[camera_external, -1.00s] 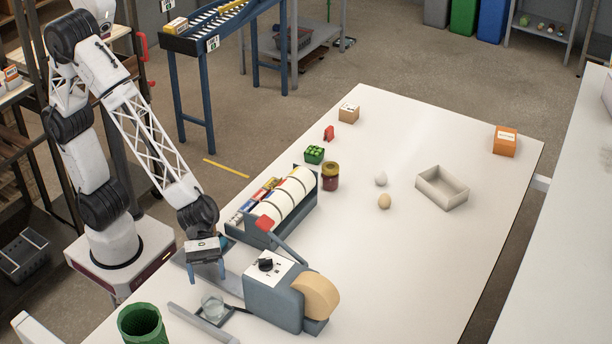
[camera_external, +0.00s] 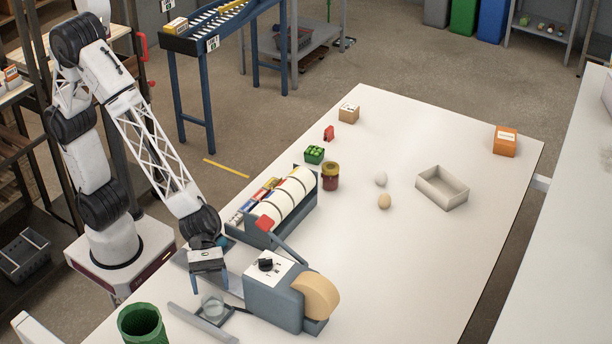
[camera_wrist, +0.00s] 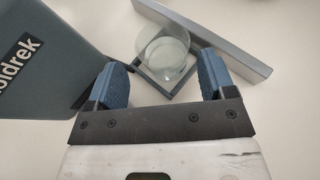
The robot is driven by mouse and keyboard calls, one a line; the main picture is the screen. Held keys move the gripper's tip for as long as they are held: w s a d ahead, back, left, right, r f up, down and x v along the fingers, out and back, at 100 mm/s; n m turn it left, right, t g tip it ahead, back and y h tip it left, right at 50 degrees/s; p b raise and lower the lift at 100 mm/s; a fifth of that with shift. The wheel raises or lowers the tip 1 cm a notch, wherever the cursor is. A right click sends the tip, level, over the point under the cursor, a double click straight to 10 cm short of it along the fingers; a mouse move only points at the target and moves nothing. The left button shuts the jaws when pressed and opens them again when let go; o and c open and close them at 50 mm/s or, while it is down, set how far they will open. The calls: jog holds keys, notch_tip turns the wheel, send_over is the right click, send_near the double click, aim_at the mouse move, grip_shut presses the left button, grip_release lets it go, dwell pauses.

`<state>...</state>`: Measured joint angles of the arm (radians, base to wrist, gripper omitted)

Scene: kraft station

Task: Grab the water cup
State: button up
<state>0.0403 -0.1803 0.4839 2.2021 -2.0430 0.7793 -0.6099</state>
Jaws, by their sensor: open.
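The water cup (camera_external: 213,306) is a clear glass standing on a small dark square tray (camera_external: 229,321) near the front left of the table. In the wrist view the cup (camera_wrist: 163,52) lies ahead of the fingertips, roughly centred between them, on the square frame (camera_wrist: 172,92). My gripper (camera_external: 209,288) is above and just behind the cup in the external view. In the wrist view my gripper (camera_wrist: 162,80) has its two blue fingers spread wide with nothing between them. I cannot tell whether the fingers touch the cup; they appear apart from it.
A grey tape dispenser (camera_external: 275,291) with a tan roll stands right of the cup, close to my gripper. A grey bar (camera_external: 200,322) lies beside the cup. A green cylinder (camera_external: 142,324) stands at the left. The table's right side is mostly clear.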

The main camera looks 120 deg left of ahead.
aim_at(214, 311)
jog(key=shift+w+d, duration=0.1)
jog(key=shift+x, duration=2.45)
jog(key=shift+d, duration=0.1)
jog(key=shift+c, duration=0.2)
jog(key=c, duration=0.7)
jog(key=shift+o, duration=0.2)
jog(key=shift+r, duration=0.35)
notch_tip(214, 311, up, 9)
jog(key=shift+r, duration=0.15)
dwell(0.4)
